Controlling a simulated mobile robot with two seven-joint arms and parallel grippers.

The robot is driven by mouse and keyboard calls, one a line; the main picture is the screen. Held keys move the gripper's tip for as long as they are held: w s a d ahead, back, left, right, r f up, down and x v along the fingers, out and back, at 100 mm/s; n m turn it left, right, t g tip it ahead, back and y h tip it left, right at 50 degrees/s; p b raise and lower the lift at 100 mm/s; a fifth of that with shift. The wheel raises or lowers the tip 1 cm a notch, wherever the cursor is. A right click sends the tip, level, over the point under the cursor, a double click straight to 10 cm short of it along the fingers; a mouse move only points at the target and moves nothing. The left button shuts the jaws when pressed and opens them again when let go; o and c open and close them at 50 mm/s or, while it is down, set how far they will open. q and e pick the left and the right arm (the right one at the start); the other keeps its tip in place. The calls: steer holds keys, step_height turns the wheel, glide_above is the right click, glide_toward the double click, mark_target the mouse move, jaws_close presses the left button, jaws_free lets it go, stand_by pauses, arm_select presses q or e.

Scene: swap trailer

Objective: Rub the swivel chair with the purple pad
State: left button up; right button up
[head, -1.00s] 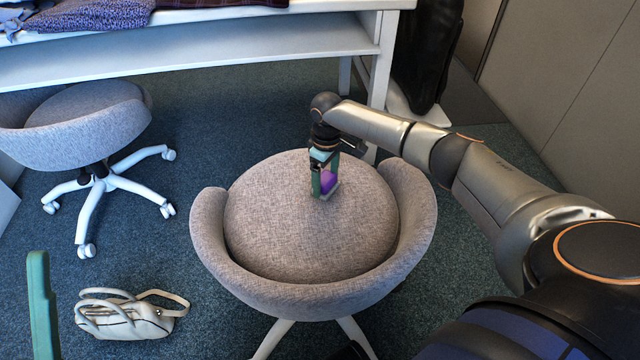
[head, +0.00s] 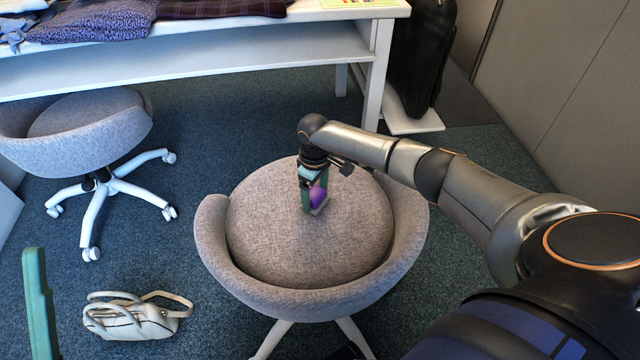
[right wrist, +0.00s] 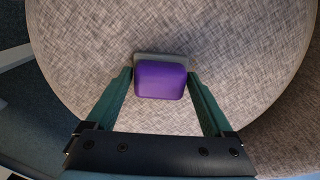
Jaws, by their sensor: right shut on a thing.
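The swivel chair (head: 290,245) has a round grey-beige fabric seat and a low curved back; it stands in the middle of the head view. My right gripper (head: 313,200) points down at the seat's far half, shut on the purple pad (head: 318,197). In the right wrist view the purple pad (right wrist: 160,80), with a grey edge, sits between the green fingers of the gripper (right wrist: 160,88) over the seat fabric (right wrist: 230,50). The pad appears to touch the seat. A green piece at the lower left of the head view may be part of my left gripper (head: 40,305); its opening does not show.
A second grey chair (head: 85,140) with white legs stands at the left. A white handbag (head: 130,318) lies on the floor. A white table (head: 220,62) with folded cloths stands at the back. A black bag (head: 420,60) stands by the wall at right.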

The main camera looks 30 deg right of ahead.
steer(key=shift+s+a+p, duration=0.3)
steer(key=shift+a+p, duration=0.5)
steer(key=shift+s+a+p, duration=0.25)
steer(key=shift+a+p, duration=0.3)
steer(key=shift+a, duration=0.15)
steer(key=shift+s+a+f, duration=0.1)
steer(key=shift+s+a, duration=0.05)
steer(key=shift+a, duration=0.35)
